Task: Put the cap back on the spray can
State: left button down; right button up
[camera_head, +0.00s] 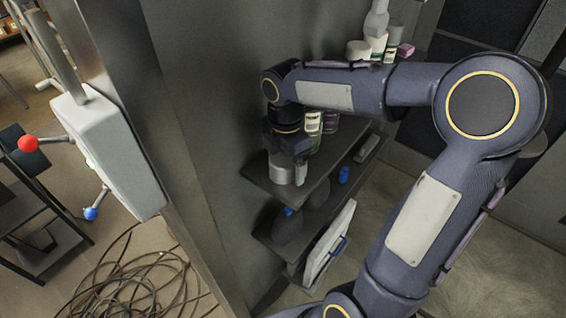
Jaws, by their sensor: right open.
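My right gripper (290,172) points down over the left part of the upper dark shelf (318,196). Its fingers are open beside a pale grey cylinder (280,174), which the gripper partly hides. I cannot tell whether they touch it. Labelled cans (313,124) stand just behind my gripper and are partly covered by it. I cannot tell for sure which of these is the spray can or the cap. My left gripper is not in view.
A lower shelf (268,238) holds dark rounded objects and a white panel (330,243). White bottles and boxes (375,25) stand higher up at the back. A grey wall (215,110) borders the shelves on the left. Cables (135,275) lie on the floor.

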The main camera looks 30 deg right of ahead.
jog(key=c, duration=1)
jog(key=shift+r, duration=0.15)
jog(key=shift+r, duration=0.3)
notch_tip(320, 180, up, 2)
jog(key=shift+r, duration=0.1)
jog(key=s+a+r+b, duration=0.1)
jog(key=s+a+r, duration=0.1)
jog(key=s+r, duration=0.1)
jog(key=s+a+r, duration=0.2)
jog(key=s+r, duration=0.1)
jog(key=s, duration=0.2)
jog(key=s+a+r+b, duration=0.1)
jog(key=s+a+r, duration=0.1)
jog(key=s+r, duration=0.2)
jog(key=shift+s+b, duration=0.3)
jog(key=shift+b, duration=0.05)
